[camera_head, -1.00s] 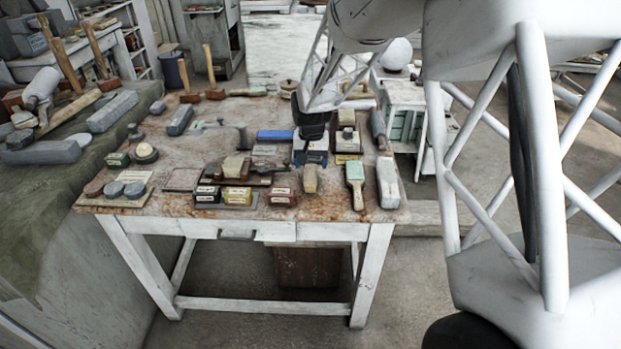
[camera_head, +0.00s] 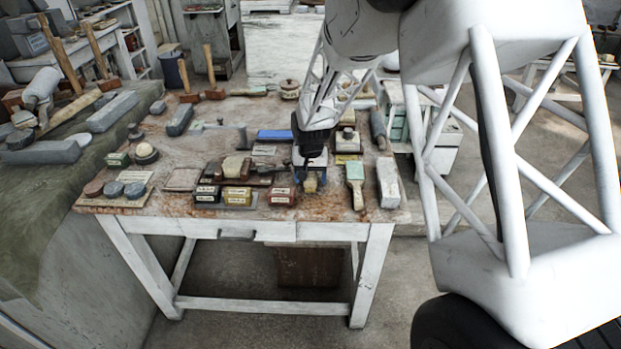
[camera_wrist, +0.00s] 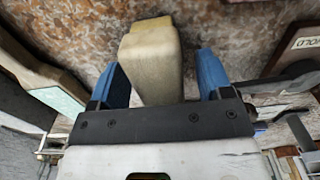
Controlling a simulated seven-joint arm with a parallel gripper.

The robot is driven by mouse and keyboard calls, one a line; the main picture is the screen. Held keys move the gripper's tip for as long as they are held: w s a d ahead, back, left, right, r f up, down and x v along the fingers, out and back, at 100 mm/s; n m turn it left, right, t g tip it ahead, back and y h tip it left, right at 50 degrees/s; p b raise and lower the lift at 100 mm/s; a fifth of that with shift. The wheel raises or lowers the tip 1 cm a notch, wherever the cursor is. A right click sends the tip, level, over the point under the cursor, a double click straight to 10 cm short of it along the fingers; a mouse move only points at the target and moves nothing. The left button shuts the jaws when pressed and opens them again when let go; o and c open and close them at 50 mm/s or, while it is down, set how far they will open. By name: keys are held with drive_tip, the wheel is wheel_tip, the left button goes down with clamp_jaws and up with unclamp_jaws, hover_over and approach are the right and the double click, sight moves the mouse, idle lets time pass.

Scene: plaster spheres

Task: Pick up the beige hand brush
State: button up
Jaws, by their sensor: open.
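The beige hand brush (camera_head: 310,185) lies near the front edge of the worktable (camera_head: 330,204), largely covered by my gripper in the head view. In the wrist view the beige brush (camera_wrist: 151,58) is a pale rounded block between the two blue fingers. My gripper (camera_head: 309,181) is open and points down over it; in the wrist view its fingers (camera_wrist: 161,65) stand on either side, with a visible gap at the right finger. Whether the left finger touches the brush I cannot tell. The brush's lower side is hidden.
A flat brush with a green band (camera_head: 355,182) and a grey block (camera_head: 388,183) lie close on the right. A blue block (camera_head: 275,136) lies behind.

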drive_tip(key=shift+f, duration=0.4)
drive_tip(key=c, duration=1)
drive_tip(key=shift+c, duration=0.2)
drive_tip(key=shift+r, duration=0.15)
drive_tip(key=shift+r, duration=1.5)
drive_tip(key=shift+s+d+r, duration=0.1)
drive_tip(key=shift+s+r, duration=0.05)
drive_tip(key=shift+s, duration=0.15)
drive_tip(key=s+d+r, duration=0.1)
drive_tip(key=s+d, duration=0.3)
drive_tip(key=s, duration=1)
drive_tip(key=shift+s+r, duration=0.2)
drive_tip(key=shift+s, duration=0.2)
